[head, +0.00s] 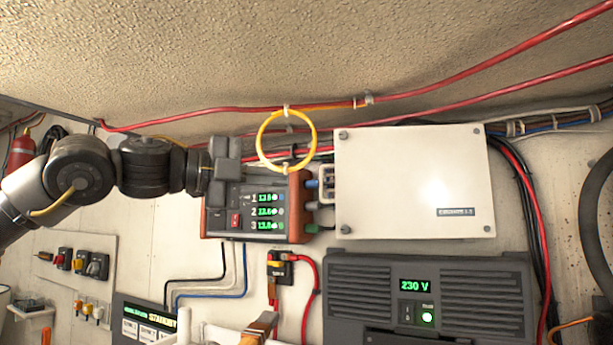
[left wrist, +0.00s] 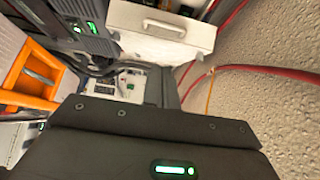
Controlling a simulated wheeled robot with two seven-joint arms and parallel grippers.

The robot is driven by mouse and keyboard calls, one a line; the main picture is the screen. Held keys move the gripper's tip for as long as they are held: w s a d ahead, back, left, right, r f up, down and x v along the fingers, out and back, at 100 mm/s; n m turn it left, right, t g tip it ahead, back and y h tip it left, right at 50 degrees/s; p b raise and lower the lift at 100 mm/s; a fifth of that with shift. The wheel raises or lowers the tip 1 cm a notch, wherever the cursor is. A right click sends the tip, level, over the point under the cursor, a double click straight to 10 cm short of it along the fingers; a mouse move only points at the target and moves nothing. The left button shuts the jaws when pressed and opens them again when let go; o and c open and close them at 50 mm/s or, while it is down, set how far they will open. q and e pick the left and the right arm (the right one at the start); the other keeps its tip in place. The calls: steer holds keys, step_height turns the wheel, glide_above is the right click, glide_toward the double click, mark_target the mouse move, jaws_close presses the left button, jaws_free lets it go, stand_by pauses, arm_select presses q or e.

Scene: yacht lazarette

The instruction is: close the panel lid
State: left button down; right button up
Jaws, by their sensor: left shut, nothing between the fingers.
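A cream square panel lid (head: 415,180) with corner screws and a small dark label fills the upper right of the head view. It faces me, and I cannot tell whether it lies flush on what is behind it. Fittings show along its left edge. A white box-like part, perhaps the same panel from the side, shows at the top of the left wrist view (left wrist: 160,32). My left gripper (head: 226,162) is shut and empty, left of the lid and apart from it, in front of an orange-sided unit. Its dark body fills the bottom of the left wrist view.
The orange-sided unit (head: 258,208) with green readouts is left of the lid. A dark 230 V unit (head: 362,290) sits below. A yellow cable loop (head: 287,141) hangs between gripper and lid. Red cables (head: 430,91) run above; black and red cables pass right of the lid.

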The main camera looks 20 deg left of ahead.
arm_select(q)
steer(key=w+d+p, duration=0.4)
steer(key=w, duration=0.3)
steer(key=shift+w+d, duration=0.2)
steer(key=shift+d, duration=0.05)
